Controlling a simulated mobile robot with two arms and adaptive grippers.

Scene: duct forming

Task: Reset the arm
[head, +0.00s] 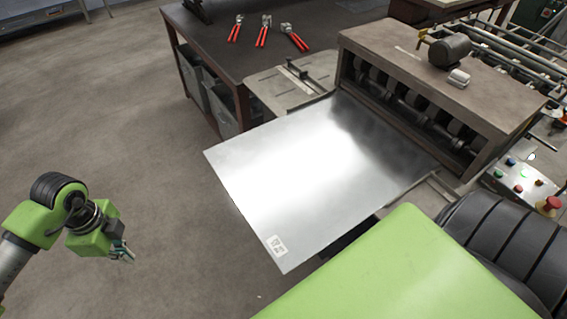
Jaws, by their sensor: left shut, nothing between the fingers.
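My left gripper (125,254) is at the lower left in the head view, at the end of the green and black left arm. It is shut with nothing between its fingers. It hangs over bare floor, well apart from the metal sheet. My right gripper is not in view; a large green and black part of my own body fills the lower right corner.
A shiny metal sheet (310,170) lies at the rollers of a forming machine (440,75), its near corner overhanging. A control panel (522,178) is at the right. A dark workbench (225,62) holds red-handled tools (263,37). Floor at left is clear.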

